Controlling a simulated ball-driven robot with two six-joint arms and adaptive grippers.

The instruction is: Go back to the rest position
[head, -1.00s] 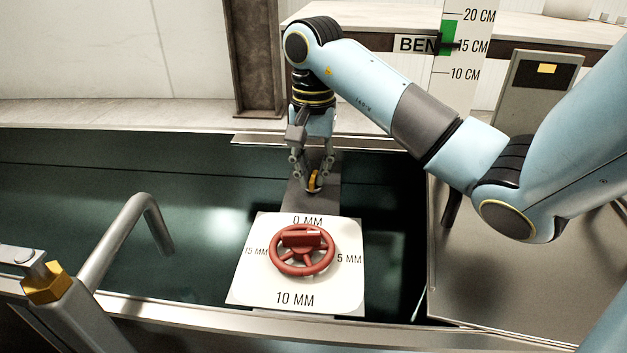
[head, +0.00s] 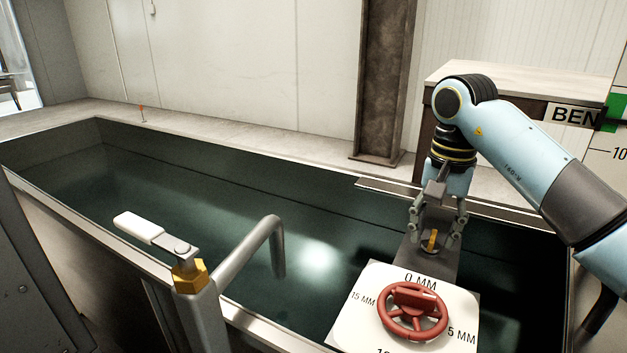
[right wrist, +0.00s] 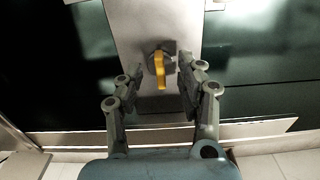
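My right gripper (head: 434,240) points down at the small yellow knob (head: 430,240) on the grey plate behind the dial panel. In the right wrist view, the right gripper (right wrist: 158,82) has its fingers spread on both sides of the yellow knob (right wrist: 159,68), with a gap on each side. It is open and holds nothing. My right arm reaches in from the right in the head view. My left gripper is not in view.
A red handwheel (head: 413,312) sits on the white dial panel (head: 362,300) below the gripper. A dark green tank (head: 200,190) spans the middle. A bent metal spout (head: 255,250) and a white-handled tap (head: 138,227) stand at its near edge.

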